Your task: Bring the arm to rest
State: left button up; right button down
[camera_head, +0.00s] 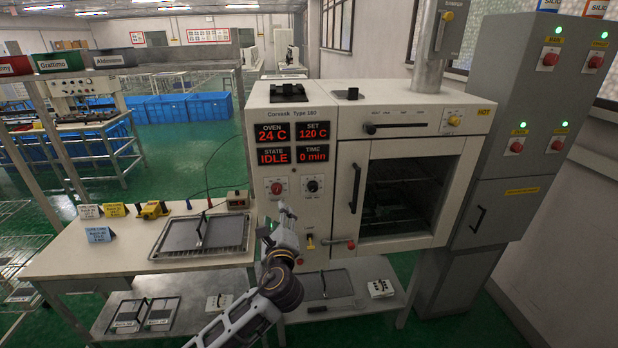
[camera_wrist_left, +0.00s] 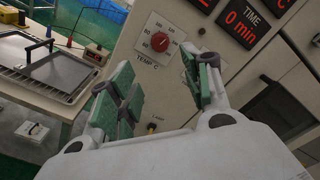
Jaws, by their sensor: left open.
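My left arm reaches up from the bottom of the head view, and its gripper (camera_head: 277,218) is in front of the lower left of the oven (camera_head: 325,103). In the left wrist view the gripper (camera_wrist_left: 160,82) is open, with green pads apart and nothing between them. The temperature knob (camera_wrist_left: 158,42) is seen beyond the pads; I cannot tell the exact gap to the panel. The same knob (camera_head: 276,187) shows in the head view. The oven displays read 24 C, set 120 C, IDLE and 0 min. The oven door (camera_head: 446,160) is shut. My right gripper is not in view.
A tray (camera_head: 165,255) with grey plates lies on the bench (camera_head: 75,262), left of the oven. A lower shelf (camera_head: 245,300) holds more trays. A grey cabinet (camera_head: 512,200) stands right of the oven.

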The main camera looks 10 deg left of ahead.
pick_arm(q)
notch_tip(320, 180, down, 15)
jog(key=w+a+n+g+h, duration=0.1)
jog(key=w+a+n+g, duration=0.1)
jog(key=g, duration=0.1)
jog(key=s+a+f+n+g+h+b, duration=0.15)
jog(key=s+f, duration=0.25)
jog(key=f, duration=0.8)
jog(key=s+a+f+n+g, duration=0.2)
jog(key=s+f+g, duration=0.15)
jog(key=f, duration=0.85)
jog(key=s+a+f+n+g+h+b, duration=0.15)
jog(key=s+f, duration=0.25)
jog(key=f, duration=0.8)
jog(key=s+a+f+n+g, duration=0.15)
jog(key=s+f+n, duration=0.25)
jog(key=s+f, duration=0.7)
jog(key=s+f+n+g, duration=0.1)
jog(key=s+f+n, duration=0.2)
jog(key=s, duration=0.8)
jog(key=s+f+n+g, duration=0.2)
jog(key=s+f+n, duration=0.1)
jog(key=s+f, duration=0.5)
jog(key=s+f+n+g+h+b, duration=0.1)
jog(key=s+f, duration=0.5)
jog(key=s, duration=0.9)
jog(key=n+g, duration=0.1)
jog(key=n, duration=0.1)
jog(key=shift+a+f+n, duration=0.15)
jog(key=shift+n, duration=0.25)
